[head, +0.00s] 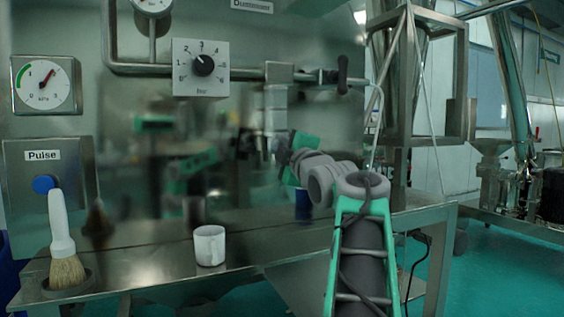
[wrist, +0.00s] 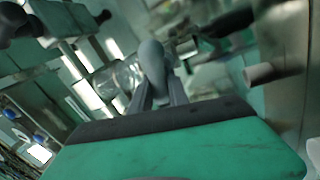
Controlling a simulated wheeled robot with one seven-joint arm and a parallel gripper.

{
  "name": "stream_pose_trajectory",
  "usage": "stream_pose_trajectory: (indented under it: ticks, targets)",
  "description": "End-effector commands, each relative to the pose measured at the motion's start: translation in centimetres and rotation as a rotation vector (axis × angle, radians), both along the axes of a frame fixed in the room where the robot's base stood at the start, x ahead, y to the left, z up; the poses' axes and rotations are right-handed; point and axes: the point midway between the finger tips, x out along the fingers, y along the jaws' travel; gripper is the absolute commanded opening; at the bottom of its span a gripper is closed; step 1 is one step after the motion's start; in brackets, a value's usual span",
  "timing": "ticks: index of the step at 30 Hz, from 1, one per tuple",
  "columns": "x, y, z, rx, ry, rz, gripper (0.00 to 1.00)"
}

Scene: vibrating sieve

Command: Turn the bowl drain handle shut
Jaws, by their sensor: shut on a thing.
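In the wrist view my gripper (wrist: 160,88) has its two grey fingers closed around a rounded grey handle (wrist: 153,58), which looks like the bowl drain handle. The handle stands up between the fingers, and its lower part is hidden by them. How far it is turned cannot be told from this view. In the head view my arm rises from the bottom right and bends left over the steel bench. My fingers and the gripped handle cannot be made out there.
A white mug (head: 209,246) and a brush (head: 63,240) stand on the steel bench (head: 130,265). A pipe with a black valve handle (head: 343,74) runs above.

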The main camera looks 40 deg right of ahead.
Motion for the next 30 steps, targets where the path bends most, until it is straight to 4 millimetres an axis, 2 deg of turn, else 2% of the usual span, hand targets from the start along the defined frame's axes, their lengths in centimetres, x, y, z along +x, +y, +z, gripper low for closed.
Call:
stream_pose_trajectory:
  ticks: [1,12,29,30]
  targets:
    - [0.03,-0.02,-0.65,-0.032,0.010,0.001,0.00]
    - [0.05,0.05,-0.61,-0.203,0.062,0.002,0.00]
    - [0.05,0.03,-0.47,-0.235,0.071,0.001,0.00]
    - [0.05,0.03,-0.47,-0.235,0.071,0.001,0.22]
